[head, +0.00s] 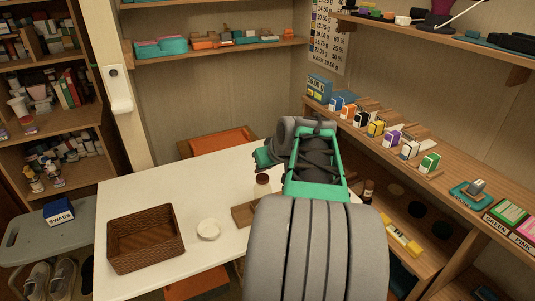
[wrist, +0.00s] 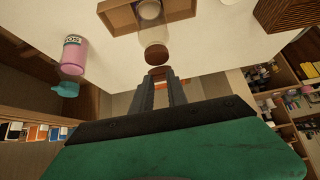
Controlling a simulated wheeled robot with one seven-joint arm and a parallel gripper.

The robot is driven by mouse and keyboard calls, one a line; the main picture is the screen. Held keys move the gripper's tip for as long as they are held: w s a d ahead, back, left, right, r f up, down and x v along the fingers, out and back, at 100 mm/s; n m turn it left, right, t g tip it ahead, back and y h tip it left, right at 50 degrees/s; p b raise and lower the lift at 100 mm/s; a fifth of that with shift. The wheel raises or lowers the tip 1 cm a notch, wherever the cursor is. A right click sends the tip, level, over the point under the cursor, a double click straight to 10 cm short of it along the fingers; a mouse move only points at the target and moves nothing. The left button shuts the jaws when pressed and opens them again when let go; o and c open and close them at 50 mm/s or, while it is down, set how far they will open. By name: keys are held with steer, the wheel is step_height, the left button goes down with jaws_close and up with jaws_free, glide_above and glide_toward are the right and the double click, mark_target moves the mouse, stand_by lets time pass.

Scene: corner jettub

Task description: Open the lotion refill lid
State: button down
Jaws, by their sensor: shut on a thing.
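A small pale jar with a brown lid (head: 263,179) stands on the white table, just below my gripper (head: 266,158) in the head view. In the wrist view the brown lid (wrist: 156,54) lies right beyond my fingertips (wrist: 160,73), with the pale jar body (wrist: 153,35) behind it. My fingers are shut on a small brown piece at the lid's near edge. The exact contact is hard to make out. My arm hides part of the table in the head view.
A wooden tray (head: 244,214) and a white round dish (head: 208,229) are near the jar. A brown woven basket (head: 145,238) stands at the table's left. A shelf with several small boxes (head: 376,128) runs along the right. The table's far left is clear.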

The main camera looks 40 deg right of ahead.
steer(key=w+r+g+p, duration=0.1)
steer(key=p, duration=0.1)
steer(key=r+g+p, duration=0.1)
steer(key=p, duration=0.2)
steer(key=shift+w+d+g+y+p, duration=0.15)
steer(key=shift+w+g+y+p, duration=0.2)
steer(key=shift+g+y, duration=0.05)
steer(key=w+g+p, duration=0.1)
steer(key=p, duration=0.3)
steer(key=w+g+y+p, duration=0.1)
steer(key=g+p, duration=0.1)
steer(key=p, duration=0.1)
steer(key=shift+w+d+r+p, duration=0.1)
steer(key=shift+d+r+p, duration=0.05)
steer(key=shift+d+p, duration=0.25)
steer(key=g+p, duration=0.1)
steer(key=p, duration=0.2)
steer(key=w+f+g+p, duration=0.1)
steer(key=p, duration=0.2)
steer(key=w+g+y+p, duration=0.1)
steer(key=g+p, duration=0.1)
steer(key=p, duration=0.1)
steer(key=shift+w+d+f, duration=0.15)
steer(key=shift+d+f, duration=0.05)
steer(key=shift+d, duration=0.15)
steer(key=shift+f, duration=0.1)
steer(key=c, duration=1.3)
jaws_free()
